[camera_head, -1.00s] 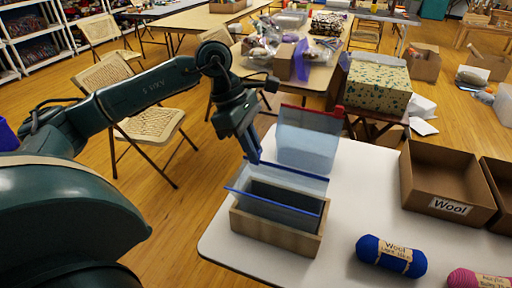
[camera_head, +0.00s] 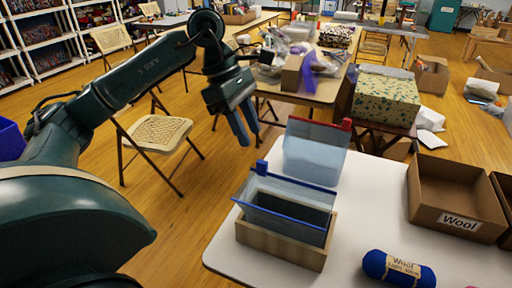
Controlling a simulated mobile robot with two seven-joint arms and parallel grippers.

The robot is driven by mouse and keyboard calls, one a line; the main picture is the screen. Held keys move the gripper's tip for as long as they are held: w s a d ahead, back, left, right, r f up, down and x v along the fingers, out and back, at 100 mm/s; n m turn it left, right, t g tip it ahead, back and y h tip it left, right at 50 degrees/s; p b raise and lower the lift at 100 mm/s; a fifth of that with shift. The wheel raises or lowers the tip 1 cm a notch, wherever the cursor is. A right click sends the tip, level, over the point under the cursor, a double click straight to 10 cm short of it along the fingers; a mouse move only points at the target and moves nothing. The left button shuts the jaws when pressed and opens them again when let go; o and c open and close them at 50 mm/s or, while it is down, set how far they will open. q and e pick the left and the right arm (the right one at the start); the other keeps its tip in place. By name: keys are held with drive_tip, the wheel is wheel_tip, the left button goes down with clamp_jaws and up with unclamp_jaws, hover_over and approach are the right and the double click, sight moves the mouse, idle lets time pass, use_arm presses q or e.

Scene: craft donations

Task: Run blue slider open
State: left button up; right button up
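A clear zip bag (camera_head: 290,205) stands in a wooden box (camera_head: 280,246) on the white table. Its two blue rims lie apart, so its mouth looks spread open. The blue slider (camera_head: 262,167) sits at the left end of the back blue rim. My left gripper (camera_head: 249,137) is above and to the left of the slider, apart from it, with its fingers separated and empty. Another clear bag with a red slider (camera_head: 346,123) stands behind. My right gripper is not in view.
A blue yarn ball (camera_head: 398,268) labelled Wool lies on the white table (camera_head: 360,210) at the front. A cardboard box (camera_head: 450,212) labelled Wool stands at the right. A folding chair (camera_head: 158,134) stands on the floor at the left.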

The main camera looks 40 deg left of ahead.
use_arm(q)
drive_tip(key=v, duration=0.5)
drive_tip(key=shift+s+a+r, duration=0.1)
drive_tip(key=shift+r, duration=0.2)
